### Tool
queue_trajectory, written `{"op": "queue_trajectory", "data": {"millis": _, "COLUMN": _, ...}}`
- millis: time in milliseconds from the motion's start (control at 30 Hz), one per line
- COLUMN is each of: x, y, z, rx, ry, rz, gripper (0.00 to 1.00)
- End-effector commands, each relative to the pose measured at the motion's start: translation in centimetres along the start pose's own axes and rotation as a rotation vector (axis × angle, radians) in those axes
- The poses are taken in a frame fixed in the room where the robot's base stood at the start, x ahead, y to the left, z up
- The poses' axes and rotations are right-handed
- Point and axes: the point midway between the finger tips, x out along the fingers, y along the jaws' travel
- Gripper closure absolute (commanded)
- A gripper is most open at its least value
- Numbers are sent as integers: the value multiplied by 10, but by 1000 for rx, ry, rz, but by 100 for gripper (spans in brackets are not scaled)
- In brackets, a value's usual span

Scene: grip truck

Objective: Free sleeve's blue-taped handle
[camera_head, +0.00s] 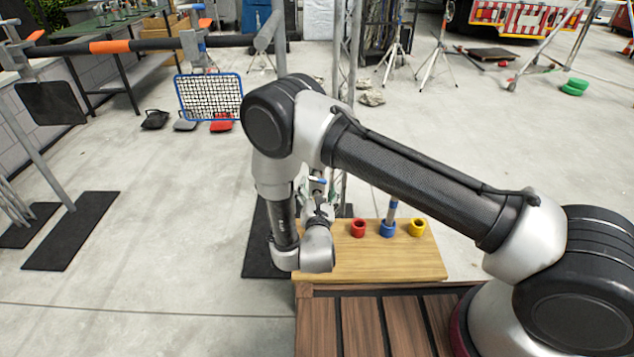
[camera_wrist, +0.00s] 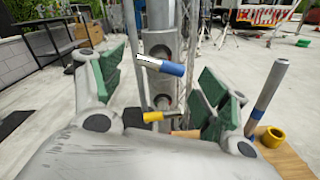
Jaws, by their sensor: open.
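A grey metal sleeve (camera_wrist: 160,18) stands upright with round holes in its face. The blue-taped handle (camera_wrist: 172,68) juts across its front; its other end is pale with a dark tip. A yellow-taped handle (camera_wrist: 152,117) sits lower on the sleeve. My gripper (camera_wrist: 160,80) is open, with green pads left and right of the blue-taped handle in the wrist view. I see no pad touching it; the exact depth is unclear. In the head view, my gripper (camera_head: 318,205) is partly hidden by my arm beside the metal structure.
A wooden board (camera_head: 350,262) bears a red cup (camera_head: 358,229), a blue cup (camera_head: 387,230) and a yellow cup (camera_head: 417,228). A rod (camera_head: 392,212) stands in the blue cup, right of my gripper. A lattice post rises behind. The floor at left is mostly clear.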

Motion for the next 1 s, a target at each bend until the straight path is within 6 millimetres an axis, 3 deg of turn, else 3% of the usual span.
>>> {"op": "queue_trajectory", "data": {"millis": 200, "x": -48, "y": 1, "z": -1, "rx": -2, "ry": 2, "rz": 3, "gripper": 25}}
{"op": "queue_trajectory", "data": {"millis": 400, "x": -71, "y": 0, "z": 0, "rx": 0, "ry": 0, "rz": 1, "gripper": 25}}
{"op": "queue_trajectory", "data": {"millis": 1000, "x": -75, "y": 0, "z": 0, "rx": 24, "ry": 0, "rz": 0, "gripper": 25}}
